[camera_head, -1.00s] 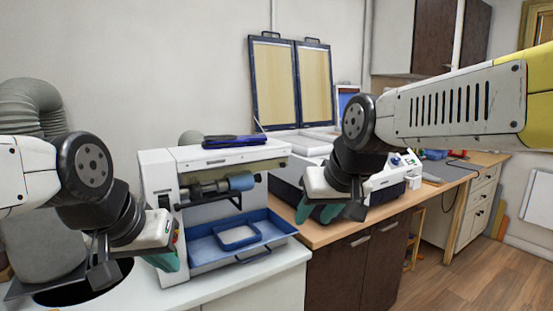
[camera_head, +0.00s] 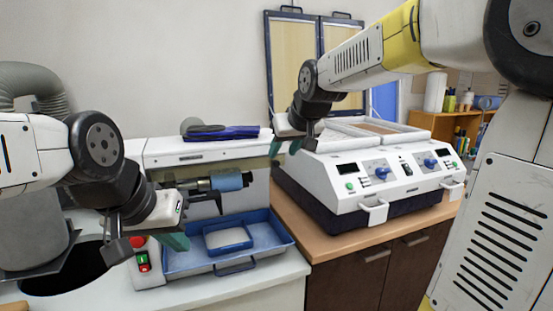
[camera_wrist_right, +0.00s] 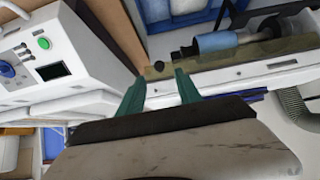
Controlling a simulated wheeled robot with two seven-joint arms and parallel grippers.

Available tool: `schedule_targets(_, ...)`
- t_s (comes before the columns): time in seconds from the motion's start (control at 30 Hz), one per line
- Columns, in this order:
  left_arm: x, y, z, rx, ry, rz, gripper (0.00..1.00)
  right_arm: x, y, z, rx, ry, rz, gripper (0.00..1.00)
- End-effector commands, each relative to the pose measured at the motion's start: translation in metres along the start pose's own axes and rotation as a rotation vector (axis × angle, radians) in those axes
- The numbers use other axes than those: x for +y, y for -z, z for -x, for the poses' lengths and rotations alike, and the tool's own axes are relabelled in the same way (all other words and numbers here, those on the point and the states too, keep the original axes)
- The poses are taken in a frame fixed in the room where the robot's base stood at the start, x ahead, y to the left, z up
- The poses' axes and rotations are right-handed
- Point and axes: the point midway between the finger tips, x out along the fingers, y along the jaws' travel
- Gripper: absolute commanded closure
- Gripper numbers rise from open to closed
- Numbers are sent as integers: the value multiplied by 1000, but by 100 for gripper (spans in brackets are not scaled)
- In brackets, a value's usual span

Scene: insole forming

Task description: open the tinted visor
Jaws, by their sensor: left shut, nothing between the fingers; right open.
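My right gripper (camera_head: 283,147) is open and empty by the machine's upper right corner. In the right wrist view its green fingers (camera_wrist_right: 160,90) are apart, close to the visor's end; contact cannot be told. My left gripper (camera_head: 177,241) is shut and empty, in front of the machine's left side.
A blue tray (camera_head: 265,249) with a smaller blue-rimmed frame sits below the roller. A red and green switch box (camera_head: 144,262) stands beside it. Dark blue items (camera_head: 222,132) lie on the machine's top. A white press with knobs (camera_head: 370,175) stands to the right.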

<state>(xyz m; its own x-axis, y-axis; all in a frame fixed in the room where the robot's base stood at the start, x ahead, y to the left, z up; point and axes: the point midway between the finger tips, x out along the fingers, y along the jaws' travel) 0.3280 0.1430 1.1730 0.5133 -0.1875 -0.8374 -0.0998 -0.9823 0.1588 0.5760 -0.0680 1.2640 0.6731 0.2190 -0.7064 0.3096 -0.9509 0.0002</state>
Motion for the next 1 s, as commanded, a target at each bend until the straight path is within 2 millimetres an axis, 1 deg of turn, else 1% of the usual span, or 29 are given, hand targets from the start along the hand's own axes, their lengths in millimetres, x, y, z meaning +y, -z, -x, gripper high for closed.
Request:
schedule_targets(0.03, 0, 0, 0, 0, 0, 0, 100, 0, -2, -11, -5, 1, 0, 59)
schedule_targets(0.1, 0, 0, 0, 0, 0, 0, 100, 0, -1, -22, -5, 1, 0, 59)
schedule_targets(0.3, 0, 0, 0, 0, 0, 0, 100, 0, -1, -48, -3, 0, -1, 59)
schedule_targets(0.43, 0, 0, 0, 0, 0, 0, 100, 0, 0, -55, -1, 0, 0, 59)
schedule_targets(0.67, 0, 0, 0, 0, 0, 0, 100, 0, 0, -56, 0, 0, -1, 59)
schedule_targets(0.7, 0, 0, 0, 0, 0, 0, 100, 0, -1, -56, -1, 0, -1, 61)
schedule_targets(0.77, 0, 0, 0, 0, 0, 0, 100, 0, -1, -56, -1, 0, 0, 73)
schedule_targets(0.8, 0, 0, 0, 0, 0, 0, 100, 0, -1, -56, -1, 0, 0, 81)
schedule_targets(0.87, 0, 0, 0, 0, 0, 0, 100, 0, -1, -56, -1, 0, 0, 92)
schedule_targets(0.9, 0, 0, 0, 0, 0, 0, 100, 0, -1, -56, -1, 0, 0, 100)
schedule_targets(1.0, 0, 0, 0, 0, 0, 0, 100, 0, -1, -56, -1, 0, 0, 100)
